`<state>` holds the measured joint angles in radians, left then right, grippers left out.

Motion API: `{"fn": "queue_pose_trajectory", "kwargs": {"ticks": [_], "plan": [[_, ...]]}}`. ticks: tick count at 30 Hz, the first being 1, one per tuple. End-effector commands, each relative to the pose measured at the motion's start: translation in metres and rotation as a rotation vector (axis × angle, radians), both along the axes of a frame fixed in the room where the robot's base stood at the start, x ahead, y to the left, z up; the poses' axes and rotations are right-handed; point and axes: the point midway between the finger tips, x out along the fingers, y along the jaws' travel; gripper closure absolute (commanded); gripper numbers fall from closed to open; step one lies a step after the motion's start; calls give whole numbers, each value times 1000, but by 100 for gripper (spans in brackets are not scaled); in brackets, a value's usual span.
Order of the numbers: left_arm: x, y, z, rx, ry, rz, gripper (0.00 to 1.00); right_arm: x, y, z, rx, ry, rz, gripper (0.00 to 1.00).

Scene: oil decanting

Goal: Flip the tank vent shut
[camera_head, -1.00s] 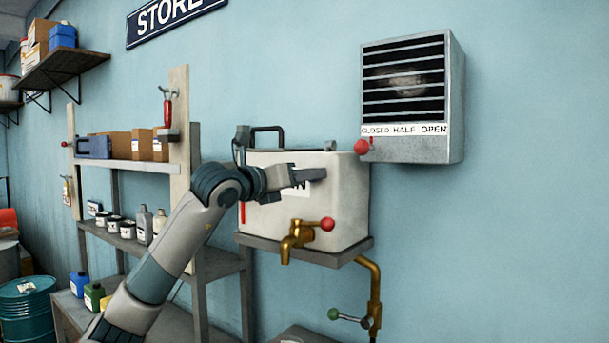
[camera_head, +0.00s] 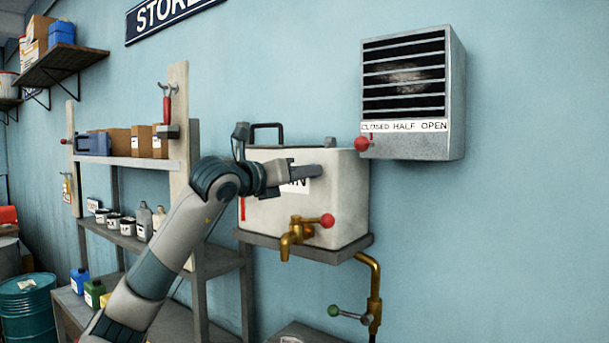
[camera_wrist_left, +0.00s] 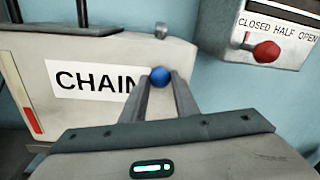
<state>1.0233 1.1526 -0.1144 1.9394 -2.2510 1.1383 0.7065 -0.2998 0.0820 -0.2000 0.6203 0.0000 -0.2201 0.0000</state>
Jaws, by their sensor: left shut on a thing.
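The pale tank (camera_head: 345,210) stands on a wall shelf in the head view, with a black handle and a small grey stub (camera_head: 330,144) on top. In the left wrist view the tank (camera_wrist_left: 120,45) carries a "CHAIN" label and a red level strip. My left gripper (camera_head: 328,170) is in front of the tank's upper face. In the left wrist view its fingertips (camera_wrist_left: 163,82) are shut on a small blue knob (camera_wrist_left: 160,75) beside the label. In the head view the gripper hides this knob. I cannot see what the knob is fixed to. My right gripper is out of view.
A louvred wall box (camera_head: 410,150) labelled "CLOSED HALF OPEN" has a red knob (camera_head: 361,144) at its closed end. A brass tap (camera_head: 293,236) with a red ball sticks out below the tank front. A green-knobbed valve (camera_head: 334,310) is lower. Shelving (camera_head: 215,262) stands to the left.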

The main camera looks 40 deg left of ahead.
Motion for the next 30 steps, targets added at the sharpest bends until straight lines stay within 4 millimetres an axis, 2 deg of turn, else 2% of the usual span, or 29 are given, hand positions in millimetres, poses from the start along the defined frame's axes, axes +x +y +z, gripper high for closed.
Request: {"fn": "queue_pose_trajectory", "kwargs": {"ticks": [1, 11, 17, 30], "plan": [[-3, 1, 8, 1, -17, 3, 100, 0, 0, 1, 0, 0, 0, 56], [-9, 1, 23, 0, -25, 3, 100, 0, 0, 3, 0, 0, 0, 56], [-16, 1, 42, 1, -27, 5, 100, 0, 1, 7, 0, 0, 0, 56], [-20, 0, 92, 0, -21, 4, 100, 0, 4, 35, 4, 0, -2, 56]]}}
